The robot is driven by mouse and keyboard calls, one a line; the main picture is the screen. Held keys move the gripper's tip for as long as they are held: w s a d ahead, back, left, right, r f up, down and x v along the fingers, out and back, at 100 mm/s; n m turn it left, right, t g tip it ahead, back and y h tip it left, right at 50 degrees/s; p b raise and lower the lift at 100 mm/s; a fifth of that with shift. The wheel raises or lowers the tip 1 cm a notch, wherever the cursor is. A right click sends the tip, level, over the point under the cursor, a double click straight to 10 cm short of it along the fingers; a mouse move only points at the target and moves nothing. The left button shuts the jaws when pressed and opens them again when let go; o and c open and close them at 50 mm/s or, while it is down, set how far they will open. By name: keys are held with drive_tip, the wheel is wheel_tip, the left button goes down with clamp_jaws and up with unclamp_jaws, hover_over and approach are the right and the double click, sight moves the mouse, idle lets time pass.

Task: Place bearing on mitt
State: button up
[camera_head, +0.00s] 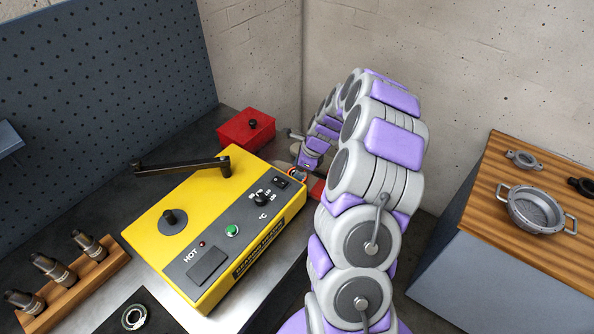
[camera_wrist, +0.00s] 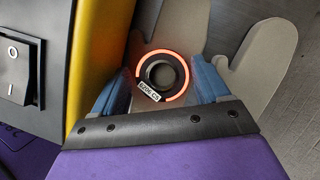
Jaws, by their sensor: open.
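In the wrist view the bearing (camera_wrist: 181,92) is a dark ring with a glowing orange rim and a small printed tag. It lies flat over the grey-beige mitt (camera_wrist: 262,62), whose finger-like lobes spread around it. My gripper (camera_wrist: 162,82) is open, with one blue finger on each side of the bearing and gaps visible. Whether the bearing's underside touches the mitt is hard to tell. In the head view my gripper (camera_head: 300,172) is beside the yellow heater's far right corner, and the bearing is hidden there.
The yellow bearing heater (camera_head: 150,238) stands close left of my gripper, with a crank-like bar (camera_head: 180,166) on top. A red box (camera_head: 246,130) is behind. A metal ring (camera_head: 134,317) lies on a dark mat at front. A wooden-topped bench (camera_head: 505,235) holds housings at right.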

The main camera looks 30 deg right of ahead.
drive_tip(key=p+v, duration=0.4)
drive_tip(key=v, duration=0.8)
drive_tip(key=s+a+r+n+g, duration=0.1)
drive_tip(key=s+a+r+n, duration=0.25)
drive_tip(key=a, duration=0.35)
drive_tip(key=s+a+r+n+g, duration=0.1)
drive_tip(key=s+a+r+n, duration=0.2)
drive_tip(key=a+n, duration=0.3)
drive_tip(key=s+a+r+n+g, duration=0.1)
drive_tip(key=s+a+r+n, duration=0.25)
drive_tip(key=a, duration=0.55)
drive_tip(key=s+a+n+g+h, duration=0.1)
drive_tip(key=s+a+n, duration=0.1)
drive_tip(key=s+n, duration=0.4)
drive_tip(key=s+a+r+n+g+h, duration=0.1)
drive_tip(key=s+n, duration=0.6)
drive_tip(key=s, duration=0.8)
drive_tip(key=shift+s+a+n+h, duration=0.35)
drive_tip(key=shift+a+h, duration=0.35)
drive_tip(key=shift+a, duration=0.55)
drive_tip(key=shift+r, duration=0.1)
